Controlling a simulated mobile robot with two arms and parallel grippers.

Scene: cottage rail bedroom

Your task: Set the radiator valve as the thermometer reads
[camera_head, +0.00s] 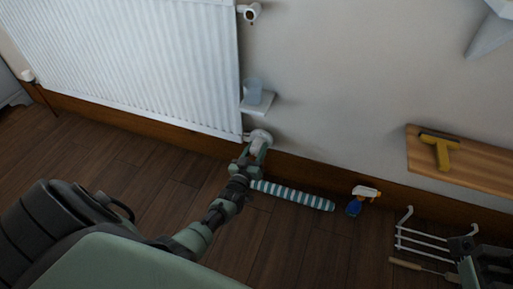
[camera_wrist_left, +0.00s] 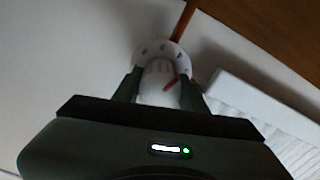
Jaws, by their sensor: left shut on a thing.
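The white radiator valve (camera_head: 262,137) sits at the lower right corner of the white ribbed radiator (camera_head: 130,60). My left gripper (camera_head: 256,151) is shut on its knob. In the left wrist view the valve's pale collar (camera_wrist_left: 163,47) carries several dark marks, and a red pointer (camera_wrist_left: 171,83) lies across the knob between the two fingers. The marks are too small to read. I cannot make out a thermometer in either view. My right gripper (camera_head: 470,249) is at the lower right of the head view, away from the valve; its jaw state is unclear.
A small white shelf (camera_head: 262,105) with a cup (camera_head: 252,91) is just above the valve. A striped draught stopper (camera_head: 292,195) and a blue spray bottle (camera_head: 356,205) are on the floor. A wooden shelf (camera_head: 480,174) holds a yellow tool (camera_head: 442,156). A white rack (camera_head: 420,243) is near my right gripper.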

